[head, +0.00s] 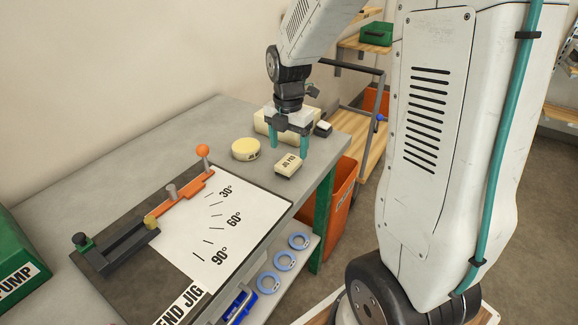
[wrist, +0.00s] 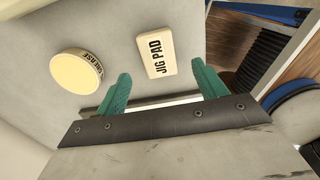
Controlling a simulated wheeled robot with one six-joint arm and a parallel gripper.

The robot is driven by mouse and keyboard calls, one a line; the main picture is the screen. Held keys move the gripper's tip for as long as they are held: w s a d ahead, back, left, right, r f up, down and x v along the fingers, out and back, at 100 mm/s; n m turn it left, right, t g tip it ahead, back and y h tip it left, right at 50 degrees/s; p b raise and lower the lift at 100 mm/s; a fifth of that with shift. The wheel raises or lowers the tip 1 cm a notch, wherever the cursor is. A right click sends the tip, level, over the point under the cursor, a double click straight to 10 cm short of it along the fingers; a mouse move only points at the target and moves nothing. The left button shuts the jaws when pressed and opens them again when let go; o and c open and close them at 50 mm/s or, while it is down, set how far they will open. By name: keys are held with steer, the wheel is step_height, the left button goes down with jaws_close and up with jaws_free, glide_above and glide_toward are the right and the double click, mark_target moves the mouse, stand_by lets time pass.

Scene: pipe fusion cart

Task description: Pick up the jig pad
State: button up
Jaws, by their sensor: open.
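The jig pad (head: 288,164) is a small cream block with dark lettering, lying on the grey bench near its right edge. In the wrist view the jig pad (wrist: 155,54) lies ahead of the fingertips, roughly between their lines. My gripper (head: 289,143) has teal fingers spread apart and points down just behind the pad in the head view. In the wrist view my gripper (wrist: 160,80) is open with nothing between its fingers.
A round cream grease tin (head: 245,149) lies left of the pad. A larger cream block (head: 270,122) and a small dark-and-white item (head: 323,129) stand behind my gripper. The bend jig's orange lever (head: 188,194) is to the front left. An orange bin (head: 335,190) stands beside the bench.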

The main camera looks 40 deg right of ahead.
mark_target(288, 161)
steer(key=f, duration=0.6)
steer(key=shift+w+d+f, duration=0.1)
steer(key=shift+w+f, duration=0.1)
steer(key=shift+c, duration=0.3)
steer(key=c, duration=1)
